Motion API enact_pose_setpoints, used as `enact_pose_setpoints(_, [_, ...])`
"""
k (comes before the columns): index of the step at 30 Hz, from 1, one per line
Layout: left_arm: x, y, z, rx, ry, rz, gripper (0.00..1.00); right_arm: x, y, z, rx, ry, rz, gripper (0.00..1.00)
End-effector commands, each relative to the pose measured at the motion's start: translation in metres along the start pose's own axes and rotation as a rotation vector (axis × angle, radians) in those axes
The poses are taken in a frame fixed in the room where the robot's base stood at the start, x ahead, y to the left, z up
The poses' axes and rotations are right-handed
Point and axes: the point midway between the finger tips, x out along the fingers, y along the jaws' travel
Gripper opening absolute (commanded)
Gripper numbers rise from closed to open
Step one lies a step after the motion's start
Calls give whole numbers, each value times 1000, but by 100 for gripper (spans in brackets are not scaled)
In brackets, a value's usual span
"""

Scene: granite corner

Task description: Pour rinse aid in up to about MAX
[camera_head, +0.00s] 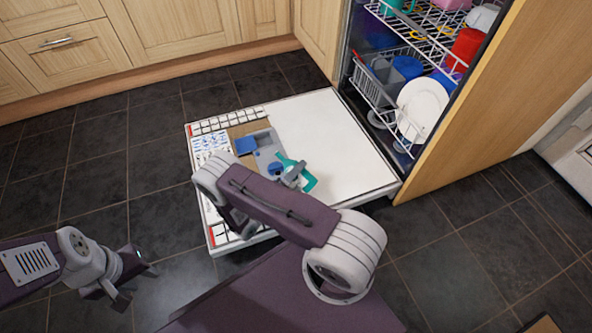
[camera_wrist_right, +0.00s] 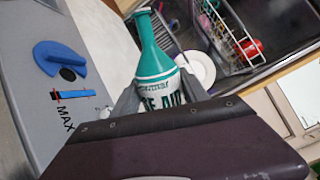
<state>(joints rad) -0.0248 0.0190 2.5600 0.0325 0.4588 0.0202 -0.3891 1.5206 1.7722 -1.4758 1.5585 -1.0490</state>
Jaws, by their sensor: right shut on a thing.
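My right gripper (camera_wrist_right: 160,88) is shut on the rinse aid bottle (camera_wrist_right: 155,50), which has a teal neck and a white lettered body. In the head view, teal parts of the bottle (camera_head: 309,182) show beside the gripper, right of the dispenser (camera_head: 264,148). I cannot tell the bottle's exact tilt, and no liquid stream shows. The dispenser's blue lid (camera_wrist_right: 62,58) is beside a dark filling hole (camera_wrist_right: 69,74). My left gripper (camera_head: 137,283) is open and empty, over the floor.
The white dishwasher door (camera_head: 340,140) lies open and flat. Its racks hold a white plate (camera_head: 421,108), a grey cutlery basket (camera_head: 374,80) and coloured cups. A wooden side panel (camera_head: 480,110) stands at the right. Dark floor tiles (camera_head: 110,180) are clear on the left.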

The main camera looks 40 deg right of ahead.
Motion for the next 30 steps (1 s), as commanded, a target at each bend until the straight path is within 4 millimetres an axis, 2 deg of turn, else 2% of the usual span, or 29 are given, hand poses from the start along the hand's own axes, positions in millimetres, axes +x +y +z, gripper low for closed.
enact_pose_setpoints(8, [-2, 0, 0, 0, 0, 0, 36, 0, 0, 0, -1, 0, -1, 0])
enact_pose_setpoints(10, [-7, 0, -1, 0, 0, 0, 36, 0, -6, 4, 26, -1, -1, 0])
enact_pose_setpoints(13, [-29, 1, -3, 0, 0, 0, 36, 0, -26, 20, 178, 0, -2, 0])
enact_pose_setpoints(17, [-44, 1, -5, 0, 0, 0, 36, 0, -40, 36, 380, 0, -3, 0])
enact_pose_setpoints(21, [-44, 1, -5, 0, 0, 0, 36, 0, -41, 40, 455, 0, -4, 0])
enact_pose_setpoints(30, [-43, 1, -4, 0, 0, 0, 36, 0, -39, 39, 451, -1, -4, 0])
